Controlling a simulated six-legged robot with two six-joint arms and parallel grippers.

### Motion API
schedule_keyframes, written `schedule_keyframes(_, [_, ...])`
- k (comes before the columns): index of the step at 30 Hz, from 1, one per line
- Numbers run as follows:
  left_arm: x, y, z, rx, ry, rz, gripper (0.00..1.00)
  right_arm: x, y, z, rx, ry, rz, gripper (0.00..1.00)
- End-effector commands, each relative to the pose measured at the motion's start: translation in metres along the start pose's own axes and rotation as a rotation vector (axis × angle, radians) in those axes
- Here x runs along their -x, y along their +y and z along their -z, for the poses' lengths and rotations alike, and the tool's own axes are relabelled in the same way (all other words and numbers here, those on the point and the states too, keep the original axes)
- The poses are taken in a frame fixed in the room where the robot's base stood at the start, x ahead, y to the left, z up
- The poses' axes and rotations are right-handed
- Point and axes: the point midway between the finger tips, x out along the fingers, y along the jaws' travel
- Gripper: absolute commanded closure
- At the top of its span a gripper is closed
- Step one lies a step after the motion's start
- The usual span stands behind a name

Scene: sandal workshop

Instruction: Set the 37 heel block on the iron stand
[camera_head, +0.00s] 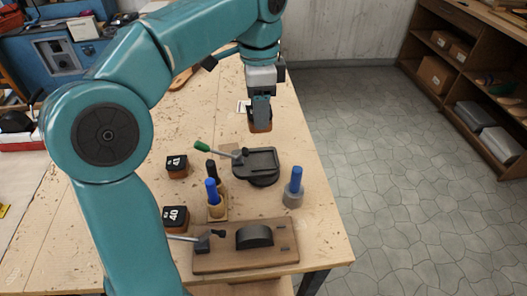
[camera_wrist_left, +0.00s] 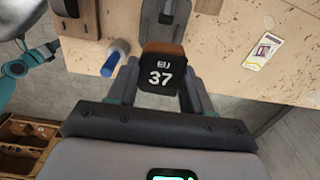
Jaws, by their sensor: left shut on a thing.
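My left gripper (camera_head: 261,101) is shut on the 37 heel block (camera_wrist_left: 162,76), a black block with a brown underside and a white "37". The block also shows below the fingers in the head view (camera_head: 260,124). The iron stand (camera_head: 257,164), a dark metal piece with a flat top, is on the wooden table just in front of the held block. Part of the stand shows beyond the block in the left wrist view (camera_wrist_left: 163,22). The block appears apart from the stand; its height above the table is hard to tell. My right gripper is in neither view.
Blocks 41 (camera_head: 177,166) and 40 (camera_head: 176,219) lie left on the table (camera_head: 315,235). A wooden board (camera_head: 220,262) is in front.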

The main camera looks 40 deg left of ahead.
Motion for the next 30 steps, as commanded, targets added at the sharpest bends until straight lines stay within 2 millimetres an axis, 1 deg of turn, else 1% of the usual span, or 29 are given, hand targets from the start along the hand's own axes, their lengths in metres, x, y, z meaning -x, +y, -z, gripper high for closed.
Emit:
schedule_keyframes(1, [-0.019,0.0,0.0,0.0,-0.003,-0.003,0.85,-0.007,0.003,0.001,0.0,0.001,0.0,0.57])
schedule_keyframes(3, [-0.037,0.0,0.0,-0.001,-0.003,-0.003,0.85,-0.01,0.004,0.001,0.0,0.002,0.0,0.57])
schedule_keyframes(6, [-0.057,0.0,0.001,-0.002,-0.002,-0.002,0.85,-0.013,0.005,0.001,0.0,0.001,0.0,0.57])
schedule_keyframes(11, [-0.073,-0.002,0.004,-0.004,-0.001,-0.001,0.85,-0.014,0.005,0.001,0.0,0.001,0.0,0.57])
schedule_keyframes(18, [-0.107,-0.002,0.006,-0.006,-0.002,-0.003,0.85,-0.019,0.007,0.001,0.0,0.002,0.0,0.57])
schedule_keyframes(19, [-0.109,-0.002,0.006,-0.006,-0.001,-0.002,0.85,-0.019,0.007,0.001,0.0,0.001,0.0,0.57])
schedule_keyframes(20, [-0.111,-0.002,0.006,-0.006,-0.001,-0.001,0.9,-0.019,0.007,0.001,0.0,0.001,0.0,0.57])
schedule_keyframes(27, [-0.111,-0.003,0.006,-0.005,-0.001,-0.001,0.9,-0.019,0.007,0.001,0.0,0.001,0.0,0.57])
schedule_keyframes(30, [-0.114,-0.002,0.006,-0.005,-0.001,-0.001,0.9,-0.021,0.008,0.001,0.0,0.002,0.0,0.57])
